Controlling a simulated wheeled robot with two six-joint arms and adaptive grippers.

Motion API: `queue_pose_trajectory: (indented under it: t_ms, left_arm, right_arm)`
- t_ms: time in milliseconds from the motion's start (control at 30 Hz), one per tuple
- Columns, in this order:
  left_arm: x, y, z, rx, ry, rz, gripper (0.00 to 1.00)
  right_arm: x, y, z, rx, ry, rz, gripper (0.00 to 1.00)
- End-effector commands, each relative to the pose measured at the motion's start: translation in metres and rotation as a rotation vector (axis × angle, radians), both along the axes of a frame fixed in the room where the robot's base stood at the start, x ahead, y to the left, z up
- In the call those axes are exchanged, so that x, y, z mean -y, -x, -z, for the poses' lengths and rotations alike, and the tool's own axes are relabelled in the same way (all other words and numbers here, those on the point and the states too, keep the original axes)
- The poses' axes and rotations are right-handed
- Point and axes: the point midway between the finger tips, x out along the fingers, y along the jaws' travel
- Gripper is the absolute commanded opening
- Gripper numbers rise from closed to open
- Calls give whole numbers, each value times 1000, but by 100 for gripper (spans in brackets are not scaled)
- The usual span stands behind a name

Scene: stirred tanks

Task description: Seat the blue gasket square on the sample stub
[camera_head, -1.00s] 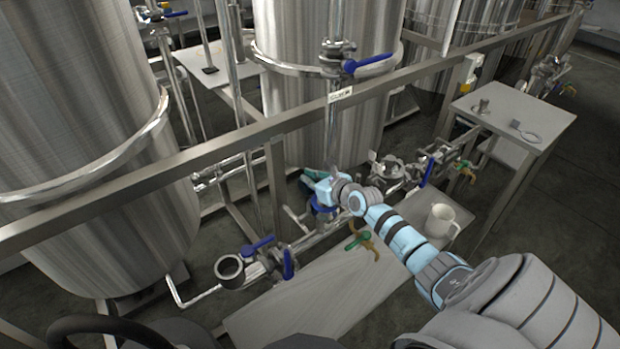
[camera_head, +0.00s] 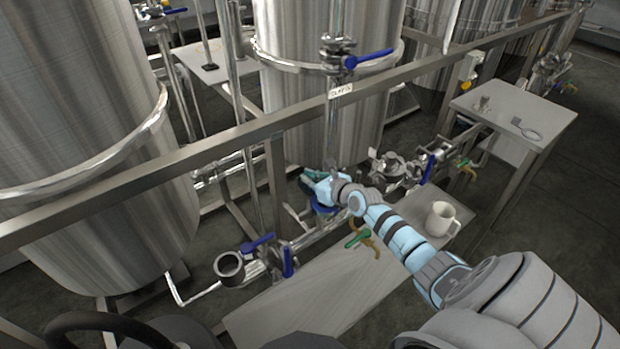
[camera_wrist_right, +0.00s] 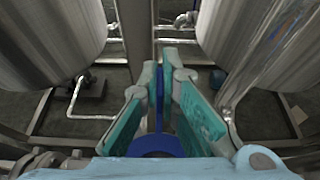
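My right gripper (camera_head: 318,180) reaches in among the pipework near the middle of the head view, with teal finger pads. In the right wrist view its fingers (camera_wrist_right: 163,80) are close together, with a thin blue strip between them. The blue gasket (camera_wrist_right: 155,146) shows below as part of a ring, partly cut off by the wrist. Blue also shows under the gripper in the head view (camera_head: 323,209). An open-ended round pipe stub (camera_head: 230,265) stands to the left, apart from the gripper; I cannot tell whether it is the sample stub. My left gripper is not in view.
A long steel rail (camera_head: 210,138) crosses in front of the tall tanks (camera_head: 75,140). Blue-handled valves (camera_head: 260,244) stand beside the stub. A mug (camera_head: 441,219) stands on the low bench (camera_head: 320,290). A side table (camera_head: 545,112) at right holds small metal parts.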

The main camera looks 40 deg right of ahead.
Motion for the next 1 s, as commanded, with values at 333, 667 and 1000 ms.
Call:
queue_pose_trajectory:
  t_ms: [333,667,1000]
  left_arm:
    - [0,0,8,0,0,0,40]
    - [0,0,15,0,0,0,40]
    - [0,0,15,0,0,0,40]
  right_arm:
    - [0,0,10,0,1,0,0]
    - [0,0,18,1,-1,0,0]
    - [0,0,18,1,0,0,28]
